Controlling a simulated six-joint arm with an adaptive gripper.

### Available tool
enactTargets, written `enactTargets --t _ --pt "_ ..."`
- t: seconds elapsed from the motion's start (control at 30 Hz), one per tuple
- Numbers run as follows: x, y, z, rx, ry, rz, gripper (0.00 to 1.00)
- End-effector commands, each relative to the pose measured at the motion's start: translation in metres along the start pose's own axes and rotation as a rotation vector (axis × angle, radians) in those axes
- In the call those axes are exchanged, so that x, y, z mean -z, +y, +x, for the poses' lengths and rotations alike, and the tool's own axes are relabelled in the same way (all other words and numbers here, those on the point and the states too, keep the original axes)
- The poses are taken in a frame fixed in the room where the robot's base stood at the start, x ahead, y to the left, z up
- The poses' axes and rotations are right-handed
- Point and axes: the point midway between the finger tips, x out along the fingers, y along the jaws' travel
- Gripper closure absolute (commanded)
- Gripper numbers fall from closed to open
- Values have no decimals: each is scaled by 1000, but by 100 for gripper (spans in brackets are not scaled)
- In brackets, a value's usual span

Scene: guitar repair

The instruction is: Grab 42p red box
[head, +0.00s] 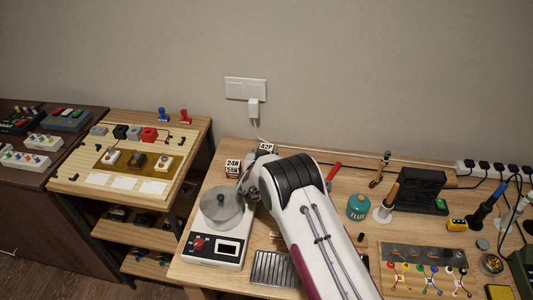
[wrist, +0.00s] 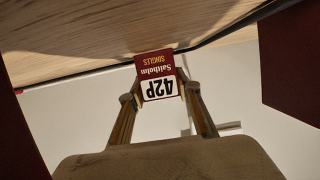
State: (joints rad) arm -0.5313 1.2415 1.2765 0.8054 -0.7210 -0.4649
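The 42P red box (wrist: 156,66) is small and dark red with a white label reading 42P. It appears upside down in the wrist view, centred between the two fingertips of my gripper (wrist: 160,95). The fingers reach along its two sides with hardly any gap. I cannot tell whether they press on it. In the head view the white 42P label (head: 266,147) shows at the back of the table, just beyond my wrist.
Two 24N boxes (head: 232,167) stand stacked just to the left. A scale with a round metal pan (head: 222,207) is in front of them. A plugged cable (head: 255,112) hangs on the wall behind. A teal FLUX can (head: 358,206) stands on the right.

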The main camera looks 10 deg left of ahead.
Motion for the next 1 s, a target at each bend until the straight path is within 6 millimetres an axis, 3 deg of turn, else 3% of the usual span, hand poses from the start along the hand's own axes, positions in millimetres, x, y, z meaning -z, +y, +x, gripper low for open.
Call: enactTargets --t 0.57,1.0 --pt "10 0 -3 1 1 0 92" --pt "58 0 -21 1 2 2 92"
